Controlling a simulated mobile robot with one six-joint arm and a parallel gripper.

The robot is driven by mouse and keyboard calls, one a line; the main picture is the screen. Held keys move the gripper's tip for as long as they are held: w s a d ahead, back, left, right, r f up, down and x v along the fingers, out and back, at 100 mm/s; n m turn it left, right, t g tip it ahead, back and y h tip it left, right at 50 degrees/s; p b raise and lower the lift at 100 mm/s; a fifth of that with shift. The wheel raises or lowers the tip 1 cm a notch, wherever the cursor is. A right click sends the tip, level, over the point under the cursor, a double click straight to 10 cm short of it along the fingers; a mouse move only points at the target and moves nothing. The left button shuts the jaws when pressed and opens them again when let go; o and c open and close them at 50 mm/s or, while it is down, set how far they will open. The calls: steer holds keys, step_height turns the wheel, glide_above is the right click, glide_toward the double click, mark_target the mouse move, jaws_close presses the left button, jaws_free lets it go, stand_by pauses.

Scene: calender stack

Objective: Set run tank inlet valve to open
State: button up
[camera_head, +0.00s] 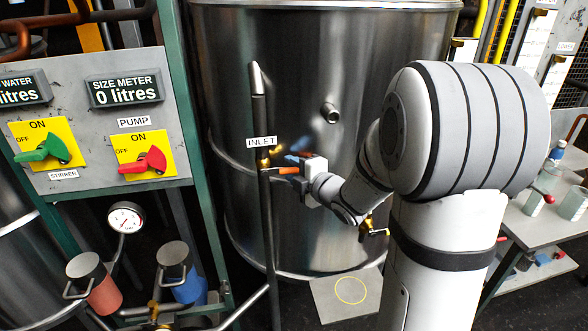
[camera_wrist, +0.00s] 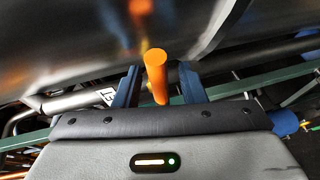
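The inlet valve sits on a dark vertical pipe (camera_head: 259,110) in front of the steel tank, beside a white INLET label (camera_head: 262,142). Its orange handle (camera_head: 288,170) points sideways to the right, toward my gripper (camera_head: 300,150). In the wrist view, the orange handle (camera_wrist: 156,75) stands between the two blue fingers of my gripper (camera_wrist: 158,72), with a gap on each side. The fingers are open and do not appear to touch it. The valve body is mostly hidden in the wrist view.
The large steel tank (camera_head: 340,60) stands close behind the valve. A control panel (camera_head: 85,95) with PUMP and STIRRER switches is at left; its size meter (camera_head: 124,91) reads 0 litres. A brass tap (camera_head: 374,230) is low on the tank. A bench (camera_head: 545,228) is at right.

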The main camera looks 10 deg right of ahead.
steer(key=shift+c, duration=0.5)
jaws_close()
